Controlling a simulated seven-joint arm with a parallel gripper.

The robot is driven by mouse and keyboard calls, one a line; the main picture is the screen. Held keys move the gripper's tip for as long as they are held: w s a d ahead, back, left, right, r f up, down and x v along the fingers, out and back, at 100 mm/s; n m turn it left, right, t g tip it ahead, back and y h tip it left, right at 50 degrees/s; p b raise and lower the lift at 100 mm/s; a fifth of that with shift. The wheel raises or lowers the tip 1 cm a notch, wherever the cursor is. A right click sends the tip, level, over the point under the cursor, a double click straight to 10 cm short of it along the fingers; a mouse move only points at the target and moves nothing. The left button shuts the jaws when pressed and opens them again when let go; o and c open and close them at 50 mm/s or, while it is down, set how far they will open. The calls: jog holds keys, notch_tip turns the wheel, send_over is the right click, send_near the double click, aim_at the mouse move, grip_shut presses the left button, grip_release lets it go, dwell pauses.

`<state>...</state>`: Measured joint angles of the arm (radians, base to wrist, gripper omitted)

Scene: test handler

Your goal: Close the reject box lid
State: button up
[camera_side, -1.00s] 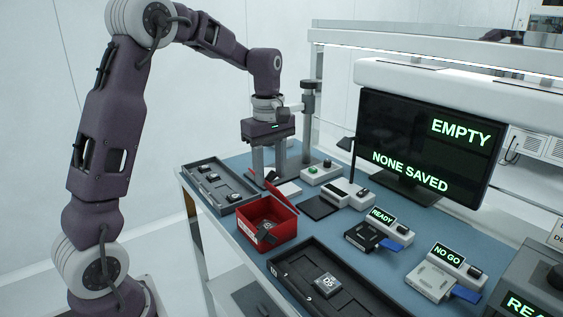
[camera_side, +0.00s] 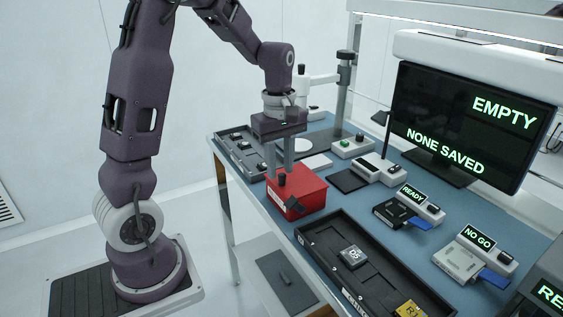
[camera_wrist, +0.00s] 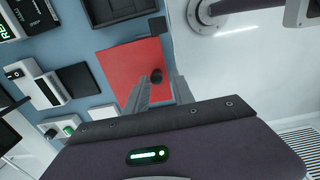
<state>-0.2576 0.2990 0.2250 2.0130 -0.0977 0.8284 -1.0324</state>
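The reject box (camera_side: 306,205) is red and stands on the blue bench, with a pale label on its front and a dark latch-like part at its near corner. Its red lid (camera_side: 308,184) lies flat over the top and hides the inside; I see no clear gap. A black knob (camera_side: 282,180) stands on the lid. The wrist view shows the lid (camera_wrist: 130,68) and the knob (camera_wrist: 157,76) from above. My gripper (camera_side: 280,172) is just above the lid by the knob. Its fingers (camera_wrist: 160,84) are apart, with nothing held between them.
A dark tray (camera_side: 240,142) with small parts lies behind the box. A larger dark tray (camera_side: 385,285) holding a D5 chip (camera_side: 352,257) lies in front. Test sockets (camera_side: 402,212) and a monitor (camera_side: 460,120) stand to the right.

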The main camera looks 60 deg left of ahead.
jog(key=o, duration=0.3)
notch_tip(320, 180, up, 7)
jog(key=shift+r, duration=0.1)
dwell(0.4)
